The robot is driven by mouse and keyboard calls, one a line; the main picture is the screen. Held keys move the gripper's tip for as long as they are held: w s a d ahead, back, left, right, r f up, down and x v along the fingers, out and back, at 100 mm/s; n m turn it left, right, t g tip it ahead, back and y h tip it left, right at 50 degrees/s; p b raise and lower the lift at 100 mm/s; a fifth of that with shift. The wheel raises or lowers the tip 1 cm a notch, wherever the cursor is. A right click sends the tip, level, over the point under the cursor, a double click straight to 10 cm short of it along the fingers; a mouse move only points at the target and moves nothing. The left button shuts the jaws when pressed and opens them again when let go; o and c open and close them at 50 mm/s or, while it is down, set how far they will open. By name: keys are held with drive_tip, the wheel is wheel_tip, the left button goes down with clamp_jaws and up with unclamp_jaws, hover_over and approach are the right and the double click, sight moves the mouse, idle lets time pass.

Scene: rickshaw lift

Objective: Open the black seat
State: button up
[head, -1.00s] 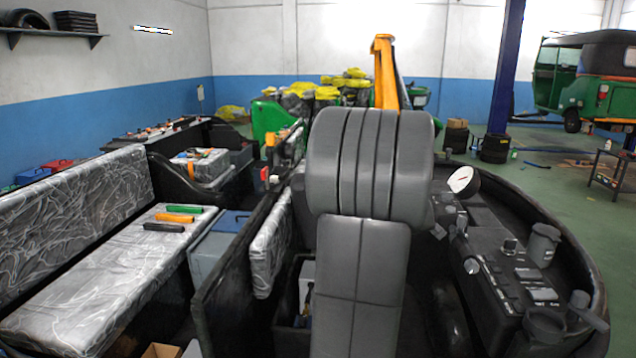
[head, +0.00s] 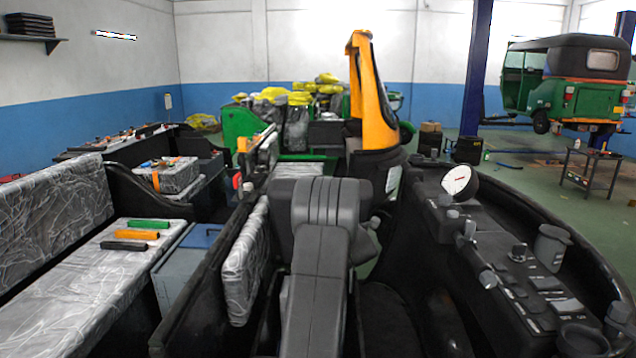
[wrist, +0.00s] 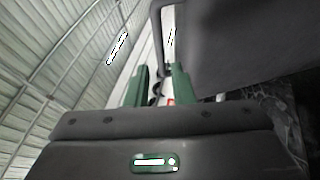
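Seats with wrinkled black-and-silver covers stand at the left in the head view. They are a long flat cushion (head: 95,285) with an upright backrest (head: 60,208). A smaller upright covered panel (head: 246,262) stands just left of my arm. I cannot tell which of these is the black seat. My grey arm fills the centre of the head view and hides my gripper there. In the wrist view, my gripper (wrist: 159,88) shows as two green fingers with a gap between them. The gripper looks open. A large dark surface (wrist: 240,45) is close at the upper right; I cannot tell what it is.
Green, orange and black bars (head: 140,234) lie on the flat cushion. A black console (head: 510,270) with a round gauge (head: 459,182) curves along the right. An orange upright part (head: 372,95) stands ahead. A green rickshaw (head: 575,85) is at the back right.

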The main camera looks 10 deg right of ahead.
drive_tip(key=p+x, duration=0.2)
drive_tip(key=x, duration=0.8)
clamp_jaws()
